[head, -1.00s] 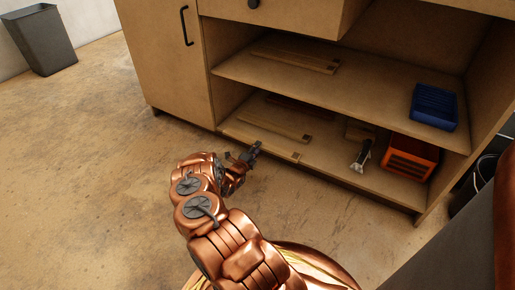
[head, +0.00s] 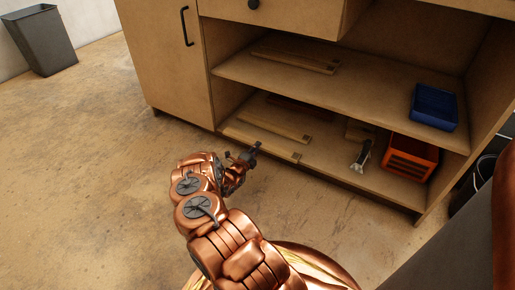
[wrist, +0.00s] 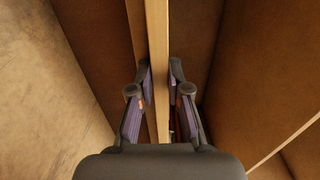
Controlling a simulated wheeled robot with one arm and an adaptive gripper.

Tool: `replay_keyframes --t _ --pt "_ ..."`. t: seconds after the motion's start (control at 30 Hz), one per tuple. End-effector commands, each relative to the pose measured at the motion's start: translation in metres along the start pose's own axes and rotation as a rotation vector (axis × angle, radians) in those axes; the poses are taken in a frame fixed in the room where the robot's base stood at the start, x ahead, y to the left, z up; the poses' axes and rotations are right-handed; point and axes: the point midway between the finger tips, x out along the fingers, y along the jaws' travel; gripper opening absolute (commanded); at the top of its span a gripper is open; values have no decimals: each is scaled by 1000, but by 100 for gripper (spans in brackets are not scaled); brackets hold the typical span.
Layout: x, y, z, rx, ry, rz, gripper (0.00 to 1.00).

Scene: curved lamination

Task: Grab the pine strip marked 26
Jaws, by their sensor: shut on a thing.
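A pale pine strip (wrist: 157,40) runs lengthwise between the fingers of my gripper (wrist: 162,68) in the wrist view. The fingers are shut on its two sides. In the head view my gripper (head: 251,155) is at the front edge of the cabinet's lower shelf, over the frontmost strip (head: 282,150), whose right end has a small dark mark. My gripper hides part of that strip. Another strip (head: 275,126) lies behind it, with a similar marked end. The numbers are too small to read.
The upper shelf (head: 370,90) holds more strips (head: 295,60) and a blue bin (head: 434,106). On the lower shelf, right of the strips, are a metal-and-black tool (head: 361,155) and an orange box (head: 409,158).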

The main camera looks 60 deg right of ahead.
Motion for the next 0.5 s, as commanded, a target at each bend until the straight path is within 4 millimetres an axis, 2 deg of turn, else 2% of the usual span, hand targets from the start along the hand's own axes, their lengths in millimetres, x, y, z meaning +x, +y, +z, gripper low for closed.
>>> replay_keyframes --t 0.03,0.17,0.4,0.5 --pt "-2 9 -1 -8 -3 18 0" --pt "-3 8 -1 -8 -3 19 0" --pt "-2 -18 0 -5 -3 15 0" --pt "-2 -21 0 -4 -3 12 0"
